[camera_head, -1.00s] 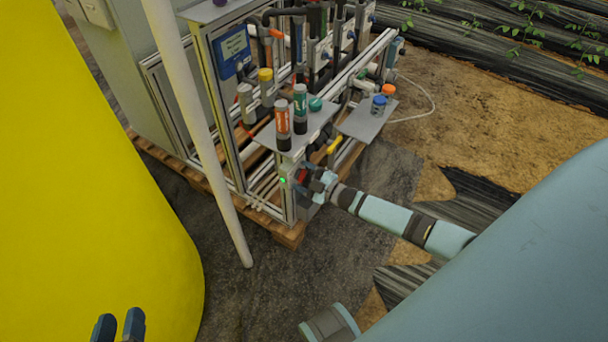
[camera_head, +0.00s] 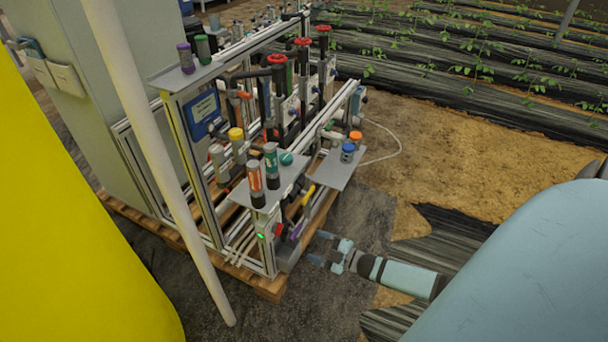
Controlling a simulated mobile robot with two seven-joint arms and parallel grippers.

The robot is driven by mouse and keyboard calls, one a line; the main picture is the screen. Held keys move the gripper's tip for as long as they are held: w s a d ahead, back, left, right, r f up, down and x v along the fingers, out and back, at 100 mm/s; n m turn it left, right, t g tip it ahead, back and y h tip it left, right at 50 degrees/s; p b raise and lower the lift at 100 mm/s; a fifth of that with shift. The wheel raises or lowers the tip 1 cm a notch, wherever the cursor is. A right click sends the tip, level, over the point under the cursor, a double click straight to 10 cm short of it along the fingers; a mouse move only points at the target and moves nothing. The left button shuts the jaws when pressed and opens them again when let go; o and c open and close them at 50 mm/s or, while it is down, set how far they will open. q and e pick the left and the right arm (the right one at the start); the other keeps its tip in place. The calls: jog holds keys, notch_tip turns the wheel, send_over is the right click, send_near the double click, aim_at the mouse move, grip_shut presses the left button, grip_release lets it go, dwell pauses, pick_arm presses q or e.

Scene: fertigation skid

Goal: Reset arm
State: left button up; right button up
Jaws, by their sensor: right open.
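My right arm comes in from the right, and its gripper (camera_head: 320,248) is open and empty. Its two bluish fingers point left toward the skid's front corner post, with a gap between them and the post. A small grey box (camera_head: 264,225) sits on that post, with a lit green lamp (camera_head: 261,236) and a red part (camera_head: 278,230) on its side. My left gripper is not in view.
The skid (camera_head: 243,255) stands on a wooden pallet (camera_head: 268,288). Its shelves hold orange and green cylinders (camera_head: 256,184) and a blue-capped jar (camera_head: 347,153). A white pole (camera_head: 165,180) and large yellow body (camera_head: 70,230) stand left. Dark ground in front is clear.

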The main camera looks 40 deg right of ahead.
jog(key=shift+s+d, duration=0.15)
jog(key=shift+s, duration=0.25)
